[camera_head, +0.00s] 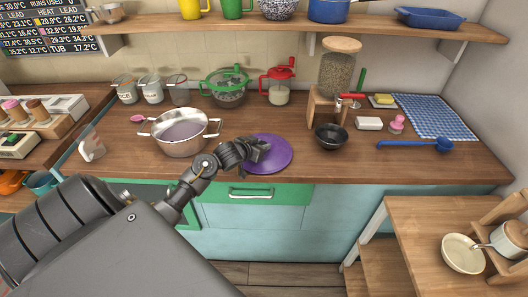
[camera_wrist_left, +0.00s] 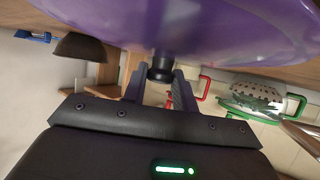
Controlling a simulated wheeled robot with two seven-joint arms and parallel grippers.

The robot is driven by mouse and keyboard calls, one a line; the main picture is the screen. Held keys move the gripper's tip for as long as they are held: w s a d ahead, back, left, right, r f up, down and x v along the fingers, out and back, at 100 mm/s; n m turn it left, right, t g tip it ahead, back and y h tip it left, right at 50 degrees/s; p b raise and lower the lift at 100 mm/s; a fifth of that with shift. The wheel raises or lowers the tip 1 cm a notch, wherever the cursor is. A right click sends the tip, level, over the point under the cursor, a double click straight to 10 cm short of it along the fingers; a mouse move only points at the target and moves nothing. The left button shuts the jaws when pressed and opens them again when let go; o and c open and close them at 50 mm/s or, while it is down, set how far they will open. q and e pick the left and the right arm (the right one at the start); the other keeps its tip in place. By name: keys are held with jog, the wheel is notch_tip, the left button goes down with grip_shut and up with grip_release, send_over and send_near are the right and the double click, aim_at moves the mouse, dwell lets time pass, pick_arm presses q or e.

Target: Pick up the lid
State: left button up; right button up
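The lid (camera_head: 272,146) is a round purple disc. In the head view it is at the counter's front edge, right of the steel pot (camera_head: 181,137). In the left wrist view the lid (camera_wrist_left: 220,30) fills the top, with its dark knob (camera_wrist_left: 160,68) pointing at my gripper. My left gripper (camera_head: 257,149) is over the lid's left part. I cannot tell whether the lid still touches the counter. My right gripper is not in view.
A black bowl (camera_head: 331,137) stands right of the lid. A wooden stand with a large jar (camera_head: 339,72) is farther right. The counter right of the bowl holds a blue ladle (camera_head: 420,145).

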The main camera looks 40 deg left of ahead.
pick_arm(q)
jog(key=c, duration=0.5)
jog(key=shift+r, duration=0.1)
